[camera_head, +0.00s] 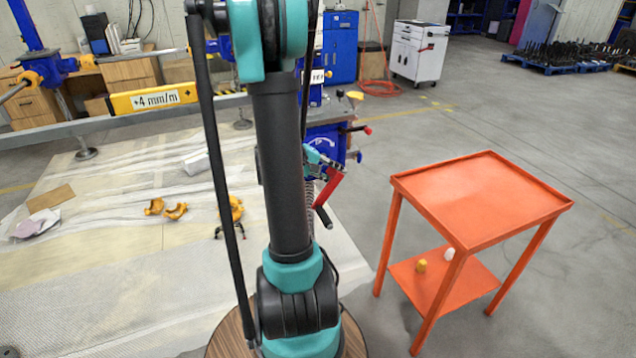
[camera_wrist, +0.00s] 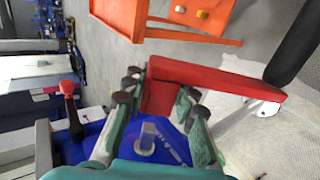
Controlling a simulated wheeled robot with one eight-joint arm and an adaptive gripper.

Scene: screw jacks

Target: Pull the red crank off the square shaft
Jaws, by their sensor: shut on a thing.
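The red crank (camera_head: 328,187) has a flat red arm and a black handle; in the wrist view its arm (camera_wrist: 225,80) runs to the right, with the black handle (camera_wrist: 294,45) at its far end. My gripper (camera_wrist: 160,98) is shut on the crank's hub end, its fingers on either side; in the head view the gripper (camera_head: 318,165) is partly hidden behind my arm. The grey square shaft (camera_wrist: 147,136) stands out of the blue housing (camera_wrist: 85,148). Its end shows bare, and the crank's hub looks apart from it.
An orange table (camera_head: 480,200) stands to the right, with a yellow and a white small item on its lower shelf. A red-knobbed lever (camera_wrist: 68,90) is left of the housing. Clear floor lies between the jack and table. Yellow parts (camera_head: 175,211) lie on the sheeting.

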